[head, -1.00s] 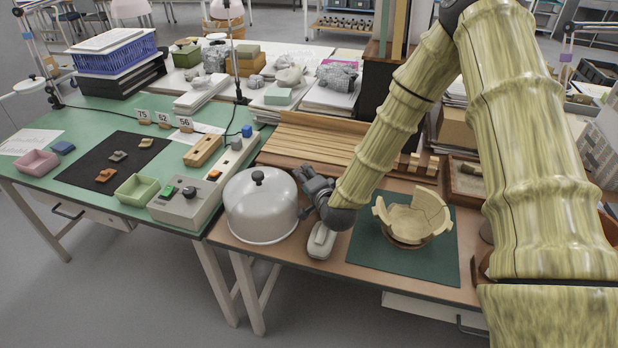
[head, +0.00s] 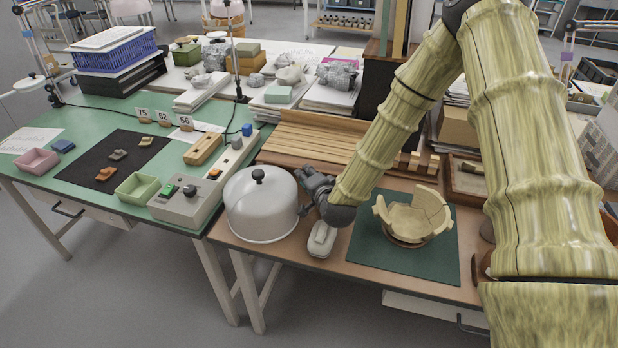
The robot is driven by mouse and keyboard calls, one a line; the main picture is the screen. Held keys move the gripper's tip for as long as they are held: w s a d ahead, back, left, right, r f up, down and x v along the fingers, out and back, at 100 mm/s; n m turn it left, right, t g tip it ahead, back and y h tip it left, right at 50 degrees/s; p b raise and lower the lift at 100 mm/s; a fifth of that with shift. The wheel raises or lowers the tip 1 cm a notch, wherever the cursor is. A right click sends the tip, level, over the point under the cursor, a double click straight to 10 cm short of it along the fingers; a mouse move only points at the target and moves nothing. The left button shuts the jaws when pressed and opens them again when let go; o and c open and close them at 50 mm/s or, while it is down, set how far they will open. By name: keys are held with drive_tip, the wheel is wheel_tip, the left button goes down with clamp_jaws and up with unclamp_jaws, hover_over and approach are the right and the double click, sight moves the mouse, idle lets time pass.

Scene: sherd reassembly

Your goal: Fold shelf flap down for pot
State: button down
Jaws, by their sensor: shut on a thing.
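A slatted wooden board (head: 325,135) lies at the back of the brown right-hand table; I cannot tell for sure whether it is the shelf flap. My gripper (head: 306,174) is beside the board's near edge, just right of the domed cover. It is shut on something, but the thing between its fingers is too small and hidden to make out. The pale pot (head: 412,222), with a broken, uneven rim, stands on a dark green mat (head: 375,262), to the right of my gripper.
The white domed cover (head: 260,208) with a black knob stands close left of my gripper. A small white device (head: 321,240) lies below my wrist. Small wooden blocks (head: 418,162) and a wooden tray (head: 466,190) are behind the pot.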

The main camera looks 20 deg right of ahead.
drive_tip(key=shift+w+d+r, duration=0.1)
drive_tip(key=shift+w+r, duration=0.05)
drive_tip(key=shift+r, duration=0.3)
drive_tip(key=shift+w+d+r, duration=0.1)
drive_tip(key=shift+r, duration=0.3)
drive_tip(key=c, duration=1.2)
unclamp_jaws()
drive_tip(key=shift+s, duration=0.1)
drive_tip(key=shift+o, duration=0.2)
drive_tip(key=shift+f, duration=0.1)
drive_tip(key=shift+s, duration=0.55)
drive_tip(key=v, duration=1.1)
drive_tip(key=shift+w, duration=0.1)
